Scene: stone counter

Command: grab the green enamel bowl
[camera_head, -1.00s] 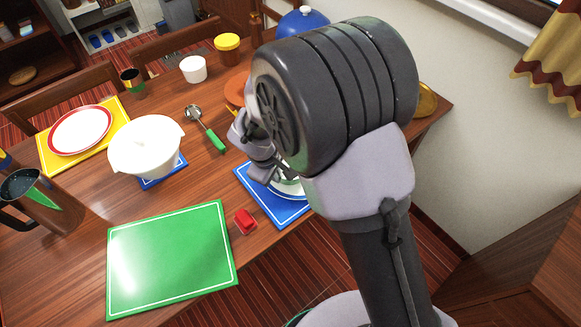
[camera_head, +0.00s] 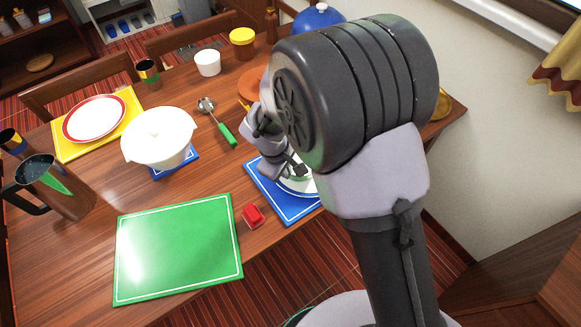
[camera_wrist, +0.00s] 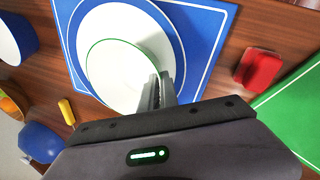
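The green enamel bowl (camera_wrist: 122,72) is white inside with a thin green rim in the wrist view. It sits on a white plate with a blue band (camera_wrist: 72,38), over a blue mat (camera_wrist: 205,25). In the head view the bowl (camera_head: 303,184) is mostly hidden behind my arm. My gripper (camera_wrist: 160,85) is at the bowl's near right rim, its two fingers close together with the rim between them. It looks shut on that rim; the finger ends are partly hidden. It also shows in the head view (camera_head: 296,170).
A red block (camera_head: 253,215) and a green mat (camera_head: 180,250) lie left of the blue mat. A yellow-lidded jar (camera_head: 242,42) is at the back.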

